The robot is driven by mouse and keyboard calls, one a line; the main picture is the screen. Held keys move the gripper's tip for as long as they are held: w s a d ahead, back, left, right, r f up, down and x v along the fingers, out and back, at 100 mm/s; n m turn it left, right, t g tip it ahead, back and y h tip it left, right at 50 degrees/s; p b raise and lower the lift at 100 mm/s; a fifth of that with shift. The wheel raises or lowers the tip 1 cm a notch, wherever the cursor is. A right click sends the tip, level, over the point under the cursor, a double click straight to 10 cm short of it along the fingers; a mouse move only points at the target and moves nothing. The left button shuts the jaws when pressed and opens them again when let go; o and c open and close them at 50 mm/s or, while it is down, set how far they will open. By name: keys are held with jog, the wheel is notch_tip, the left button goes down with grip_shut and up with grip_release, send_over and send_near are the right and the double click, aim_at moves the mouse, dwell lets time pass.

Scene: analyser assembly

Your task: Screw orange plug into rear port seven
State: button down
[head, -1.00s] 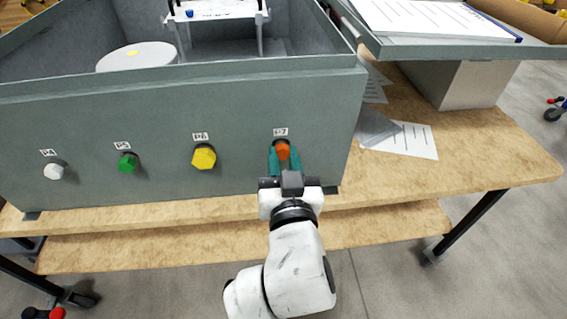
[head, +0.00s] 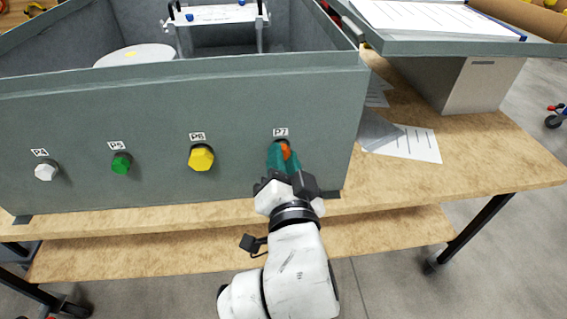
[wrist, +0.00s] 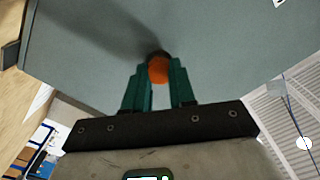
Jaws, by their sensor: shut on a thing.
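The orange plug (head: 286,151) is at the port labelled P7 (head: 281,132), at the right end of the grey box's near wall (head: 240,110). My gripper (head: 281,158) is shut on the plug, its teal fingers on either side of it. In the wrist view the orange plug (wrist: 158,69) sits between the fingertips (wrist: 158,78), against a dark round port in the wall. The fingers and plug hide most of the port, so I cannot tell how deep the plug sits.
A yellow plug (head: 201,158), a green plug (head: 121,164) and a white plug (head: 46,171) stick out of the wall to the left. Papers (head: 410,143) lie on the wooden table (head: 480,150) at right. A grey lid (head: 450,45) rests on a block.

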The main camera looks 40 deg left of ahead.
jog(key=shift+r, duration=0.1)
jog(key=c, duration=0.9)
grip_release()
jog(key=shift+o, duration=0.2)
jog(key=p+v, duration=0.2)
jog(key=v, duration=0.5)
